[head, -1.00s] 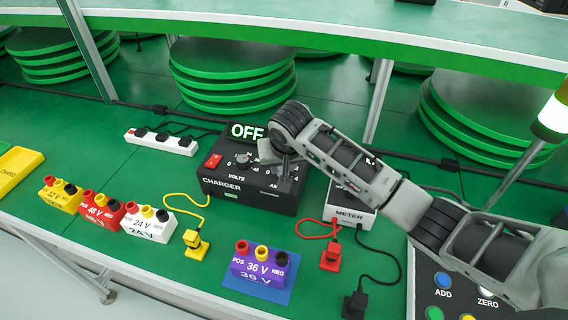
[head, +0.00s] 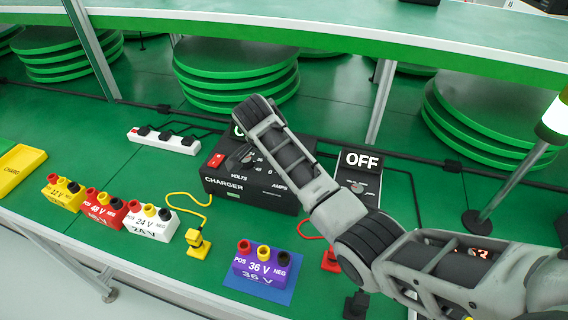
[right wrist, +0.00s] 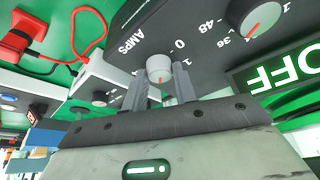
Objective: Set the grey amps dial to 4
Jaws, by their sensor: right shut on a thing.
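The black charger (head: 225,187) stands on the green bench, with its volts and amps scales on top. In the right wrist view, the small grey amps dial (right wrist: 160,64) sits between the fingertips of my right gripper (right wrist: 160,78), which is shut on it. Its red mark points down in that view, away from the AMPS lettering. The 0 and 1 show beside the dial; the other numerals are hidden, so I cannot read the setting. The larger volts dial (right wrist: 256,14) is nearby. In the head view, my arm hides the amps dial. My left gripper is not in view.
The meter's display (head: 362,160) reads OFF, right of the charger. A purple 36 V block (head: 262,268) lies in front. A white 24 V block (head: 150,226) and other blocks stand left. A power strip (head: 163,142) is behind; yellow and red plug leads lie around.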

